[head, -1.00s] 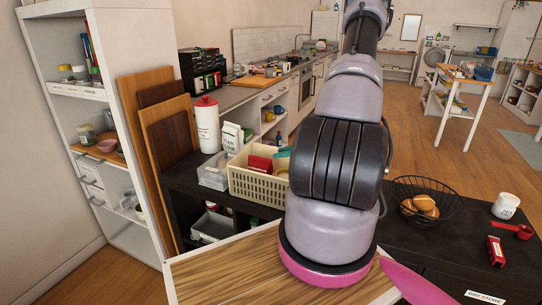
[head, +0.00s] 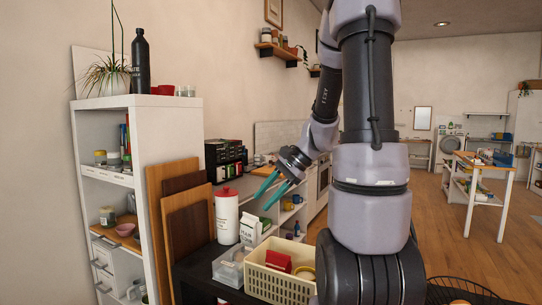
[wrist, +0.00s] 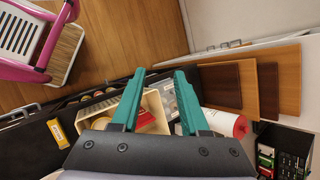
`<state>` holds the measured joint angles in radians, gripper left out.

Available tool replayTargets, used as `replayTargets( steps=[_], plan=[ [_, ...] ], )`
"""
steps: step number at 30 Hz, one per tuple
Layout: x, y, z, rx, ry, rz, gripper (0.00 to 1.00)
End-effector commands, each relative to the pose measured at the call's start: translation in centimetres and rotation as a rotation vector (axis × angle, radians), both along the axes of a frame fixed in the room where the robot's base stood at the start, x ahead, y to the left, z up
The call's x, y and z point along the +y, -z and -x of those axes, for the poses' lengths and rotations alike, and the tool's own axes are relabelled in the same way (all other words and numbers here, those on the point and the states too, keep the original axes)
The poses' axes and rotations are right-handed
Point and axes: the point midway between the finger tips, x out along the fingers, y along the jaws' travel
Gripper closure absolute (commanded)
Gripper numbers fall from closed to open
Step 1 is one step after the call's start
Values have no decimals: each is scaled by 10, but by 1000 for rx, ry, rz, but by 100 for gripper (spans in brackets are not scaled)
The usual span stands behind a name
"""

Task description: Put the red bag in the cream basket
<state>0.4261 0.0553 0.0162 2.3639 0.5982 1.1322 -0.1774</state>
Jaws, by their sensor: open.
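The red bag (head: 278,262) sits inside the cream basket (head: 280,286), against its left side in the head view. Only its upper part shows above the rim. In the wrist view, a red patch of the bag (wrist: 146,117) shows between the teal fingers, inside the basket (wrist: 94,109). My gripper (head: 260,204) is open and empty, its teal fingers apart and raised above and behind the basket in the head view. In the wrist view my gripper (wrist: 160,72) points past the basket. Nothing touches the fingers. My arm hides the basket's right end.
A white canister with a red lid (head: 227,219), a white carton (head: 251,229) and a clear tub (head: 228,268) stand close by the basket. Cutting boards (head: 189,225) lean beside the white shelf unit (head: 158,135). Open floor (head: 470,245) lies right.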

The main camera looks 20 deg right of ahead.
Motion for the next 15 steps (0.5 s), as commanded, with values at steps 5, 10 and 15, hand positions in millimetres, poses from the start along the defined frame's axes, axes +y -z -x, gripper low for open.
replayTargets(
  steps=[5, 10, 15],
  plan=[
    [30, -52, 42, -168, -220, 255, 56],
    [42, -92, 82, -349, -382, 487, 56],
    [45, -122, 113, -516, -479, 664, 56]
  ],
)
